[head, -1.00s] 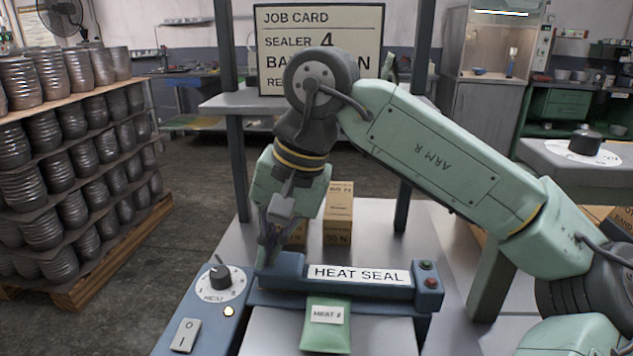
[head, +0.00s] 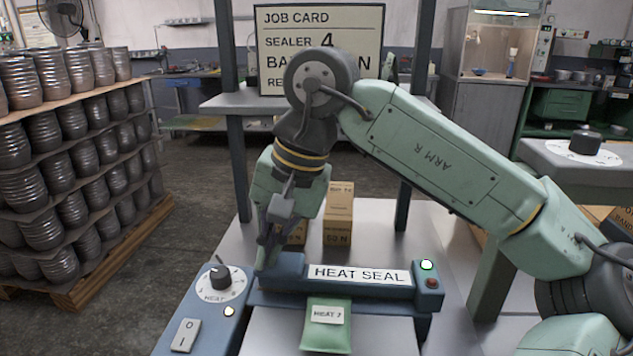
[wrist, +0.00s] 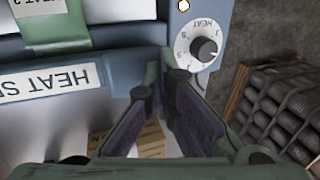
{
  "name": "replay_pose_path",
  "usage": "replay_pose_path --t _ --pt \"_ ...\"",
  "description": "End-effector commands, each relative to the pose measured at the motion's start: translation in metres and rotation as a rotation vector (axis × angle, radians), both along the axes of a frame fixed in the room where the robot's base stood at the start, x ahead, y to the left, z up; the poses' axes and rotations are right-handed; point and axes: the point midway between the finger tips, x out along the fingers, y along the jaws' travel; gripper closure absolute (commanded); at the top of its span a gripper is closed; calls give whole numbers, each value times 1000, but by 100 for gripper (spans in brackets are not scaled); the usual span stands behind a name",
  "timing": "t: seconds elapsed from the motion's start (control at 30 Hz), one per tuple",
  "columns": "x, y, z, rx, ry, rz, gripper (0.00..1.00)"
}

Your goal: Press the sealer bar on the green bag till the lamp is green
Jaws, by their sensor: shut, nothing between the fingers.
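The sealer bar (head: 290,269), labelled HEAT SEAL, lies across the top of the green bag (head: 327,339), which carries a HEAT tag. The bag also shows in the wrist view (wrist: 52,32), and so does the bar (wrist: 104,78). My gripper (head: 265,268) is shut and empty, at the left end of the bar; I cannot tell if it touches. The lower red one (head: 431,283) is dark.
A HEAT dial (head: 220,280), a small lit lamp (head: 229,311) and a rocker switch (head: 185,335) sit on the panel at left. Cardboard boxes (head: 338,215) stand behind the bar. A pallet of stacked cans (head: 60,170) stands at left.

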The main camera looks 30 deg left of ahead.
Motion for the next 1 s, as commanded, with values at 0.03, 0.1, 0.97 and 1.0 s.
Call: replay_pose_path --t 0.03,0.1,0.97,1.0 --pt "-5 -1 -14 -26 10 16 100" --pt "-5 -1 -11 -26 9 15 100" --pt "12 -37 116 3 -3 2 100" --pt "12 -37 117 3 -4 2 100"
